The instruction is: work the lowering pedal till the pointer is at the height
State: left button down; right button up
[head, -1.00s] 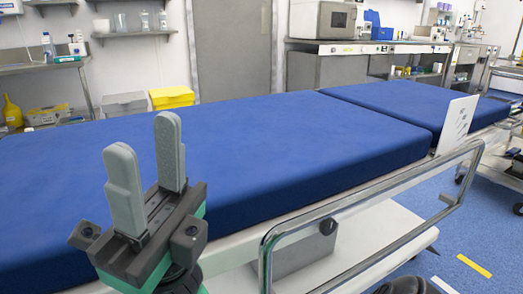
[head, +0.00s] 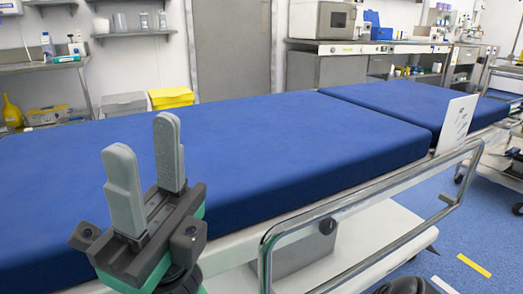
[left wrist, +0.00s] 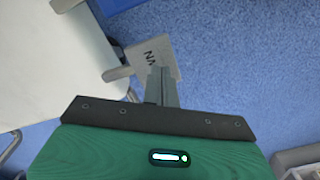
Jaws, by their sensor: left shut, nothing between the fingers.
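In the left wrist view a grey pedal (left wrist: 138,60) with the letters "WN" showing lies over the blue floor, beside a white base. My left gripper (left wrist: 162,74) is shut and empty, with its fingertips over the near part of the pedal. I cannot tell whether they touch it. My right gripper (head: 145,138) is open and empty, raised in front of the blue table top (head: 290,150).
A metal side rail (head: 370,205) runs along the table's near side, above the white base (head: 385,235). Blue floor with yellow and white stripes lies at the right. A yellow bin (head: 172,98), shelves and a counter stand along the back wall.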

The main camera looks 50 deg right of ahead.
pick_arm(q)
jog(key=shift+f+b, duration=2.05)
jog(key=shift+f, duration=0.8)
dwell(4.3)
jog(key=shift+r+p, duration=1.35)
jog(key=shift+r, duration=0.55)
